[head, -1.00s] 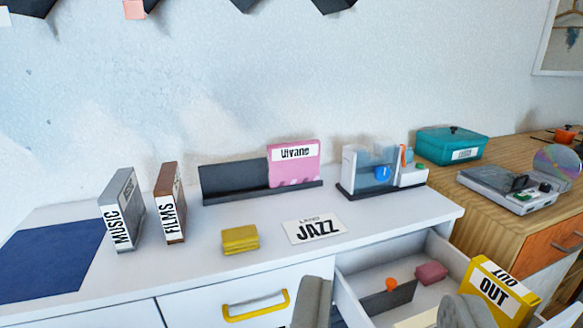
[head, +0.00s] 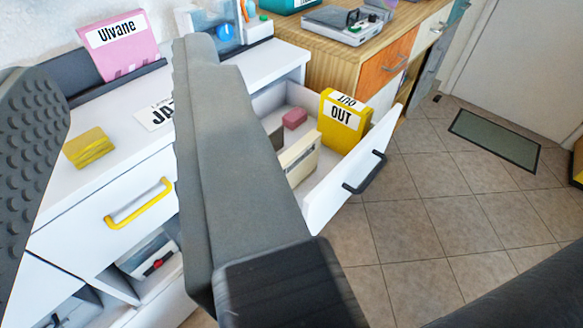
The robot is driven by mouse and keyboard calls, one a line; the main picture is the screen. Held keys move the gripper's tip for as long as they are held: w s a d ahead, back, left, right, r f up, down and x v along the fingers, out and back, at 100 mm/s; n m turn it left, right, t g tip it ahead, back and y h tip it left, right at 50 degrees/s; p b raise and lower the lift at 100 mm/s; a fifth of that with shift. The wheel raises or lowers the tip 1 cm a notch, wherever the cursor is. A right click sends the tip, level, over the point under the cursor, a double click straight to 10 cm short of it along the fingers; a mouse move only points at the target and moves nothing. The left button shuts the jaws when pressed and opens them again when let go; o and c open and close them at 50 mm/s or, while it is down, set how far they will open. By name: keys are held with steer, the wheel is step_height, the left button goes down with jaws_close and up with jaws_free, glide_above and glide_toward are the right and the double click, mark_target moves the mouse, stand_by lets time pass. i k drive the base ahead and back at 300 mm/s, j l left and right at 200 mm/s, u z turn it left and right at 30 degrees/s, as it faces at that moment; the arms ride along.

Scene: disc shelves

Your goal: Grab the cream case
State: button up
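The cream case (head: 299,157) stands upright in the open drawer, just right of my gripper's right finger in the head view. Its left end is partly hidden behind that finger. My gripper (head: 118,75) is large and close to the camera. Its two grey fingers are wide apart with nothing between them. They appear in front of the white dresser top, left of the drawer.
The drawer (head: 344,186) also holds a yellow OUT box (head: 343,121), a small pink block (head: 295,118) and a dark divider. A yellow block (head: 89,148), a JAZZ card (head: 155,116) and a pink Ulvane case (head: 121,46) are on the dresser.

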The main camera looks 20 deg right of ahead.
mark_target(300, 162)
steer(key=i+j+z, duration=0.1)
steer(key=j+z, duration=0.3)
steer(key=j, duration=0.75)
steer(key=k+j+z, duration=0.1)
steer(key=j+z, duration=0.25)
steer(key=j, duration=0.75)
